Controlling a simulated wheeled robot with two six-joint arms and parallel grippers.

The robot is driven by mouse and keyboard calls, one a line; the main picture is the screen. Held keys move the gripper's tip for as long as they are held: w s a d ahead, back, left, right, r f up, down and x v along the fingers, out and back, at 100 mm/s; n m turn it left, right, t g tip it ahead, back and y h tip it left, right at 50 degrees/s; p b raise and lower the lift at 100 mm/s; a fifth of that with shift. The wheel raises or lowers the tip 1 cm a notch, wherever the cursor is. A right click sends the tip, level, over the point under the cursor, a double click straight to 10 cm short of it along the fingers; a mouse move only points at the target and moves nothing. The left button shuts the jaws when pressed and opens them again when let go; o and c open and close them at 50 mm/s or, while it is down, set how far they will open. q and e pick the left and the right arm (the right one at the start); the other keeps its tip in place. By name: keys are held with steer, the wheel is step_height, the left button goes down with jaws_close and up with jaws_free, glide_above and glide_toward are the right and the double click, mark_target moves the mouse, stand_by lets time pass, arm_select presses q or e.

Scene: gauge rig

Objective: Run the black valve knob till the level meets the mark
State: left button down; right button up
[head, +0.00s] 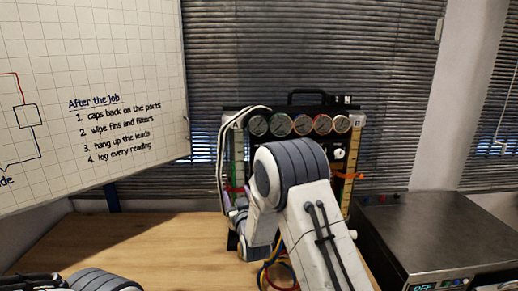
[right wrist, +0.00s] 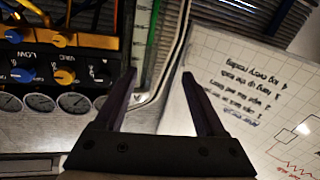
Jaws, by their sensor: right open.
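The left column (head: 238,150) has a red marker low down; the right column (head: 352,165) has an orange one. My right arm hides much of the rig's front. My right gripper (head: 232,198) is at the left column, open and empty. In the right wrist view its fingers (right wrist: 160,78) are apart, with a column edge with a green strip (right wrist: 149,50) beyond them.
Several round dials (head: 304,124) line the rig's top. Blue and orange knobs (right wrist: 63,77) show in the right wrist view. A whiteboard (head: 100,70) stands at left. A grey metal unit (head: 435,235) is at right. Bare wood bench (head: 150,240) lies left of my right arm.

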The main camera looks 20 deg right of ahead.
steer(key=d+r+m+t+h+p, duration=0.1)
steer(key=d+r+t+h+p, duration=0.2)
steer(key=d, duration=0.6)
arm_select(q)
step_height(320, 180, up, 8)
steer(key=p, duration=0.4)
arm_select(e)
steer(key=r+x, duration=0.1)
steer(key=x, duration=0.8)
steer(key=shift+t+h, duration=0.3)
steer(key=shift+w+r, duration=0.1)
jaws_close()
